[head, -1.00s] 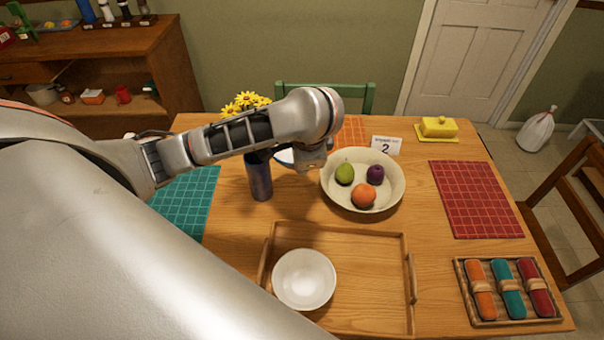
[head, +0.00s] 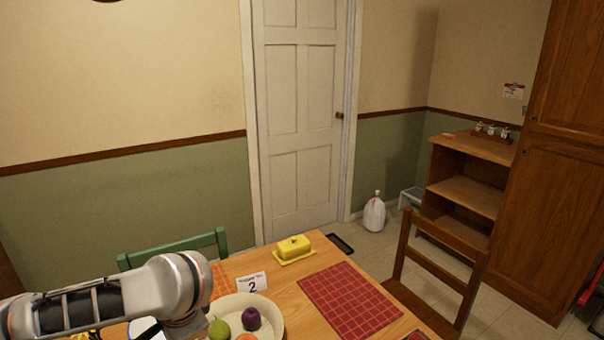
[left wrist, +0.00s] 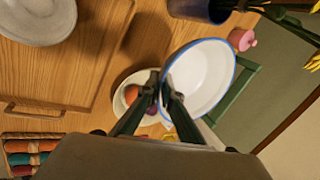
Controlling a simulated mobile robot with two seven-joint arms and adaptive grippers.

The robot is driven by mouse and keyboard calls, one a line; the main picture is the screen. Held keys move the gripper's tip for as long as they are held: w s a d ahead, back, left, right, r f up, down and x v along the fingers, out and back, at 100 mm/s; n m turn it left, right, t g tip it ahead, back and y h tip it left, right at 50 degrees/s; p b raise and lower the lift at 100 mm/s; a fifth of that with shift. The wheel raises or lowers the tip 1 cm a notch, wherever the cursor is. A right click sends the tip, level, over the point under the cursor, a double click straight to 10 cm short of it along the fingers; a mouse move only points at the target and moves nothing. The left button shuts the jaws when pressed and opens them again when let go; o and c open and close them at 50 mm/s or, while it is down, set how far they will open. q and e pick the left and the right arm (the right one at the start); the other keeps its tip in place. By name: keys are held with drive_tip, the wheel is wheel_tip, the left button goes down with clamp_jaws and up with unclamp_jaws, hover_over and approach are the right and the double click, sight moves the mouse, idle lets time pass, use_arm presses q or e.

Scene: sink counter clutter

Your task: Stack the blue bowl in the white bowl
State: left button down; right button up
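The blue bowl, white inside with a blue rim, shows in the left wrist view (left wrist: 208,82). A sliver of it shows at the bottom of the head view (head: 143,328), mostly hidden by my arm. My left gripper (left wrist: 160,86) has its fingertips close together on the near rim of this bowl, one finger on each side. I cannot tell whether the bowl is off the table. The plain white bowl (left wrist: 40,18) sits on the wooden tray (left wrist: 92,82) in the left wrist view and is out of the head view. My right gripper is in neither view.
A cream fruit bowl (head: 271,318) with several fruits is right beside my left gripper. A number card (head: 252,283), yellow butter dish (head: 294,248) and red placemat (head: 350,300) lie beyond it. A dark vase (left wrist: 200,9) with yellow flowers stands near the blue bowl.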

use_arm(q)
drive_tip(key=shift+s+d+r+n+g+y, duration=0.1)
drive_tip(key=shift+s+r+n+g+y, duration=0.35)
drive_tip(key=shift+n, duration=1.05)
drive_tip(key=shift+d+r+n+g, duration=0.1)
drive_tip(key=shift+r+n+g, duration=0.65)
drive_tip(key=shift+n, duration=0.75)
drive_tip(key=shift+s+r+n+g+y, duration=0.25)
drive_tip(key=shift+r+n+g, duration=0.35)
drive_tip(key=shift+n, duration=0.9)
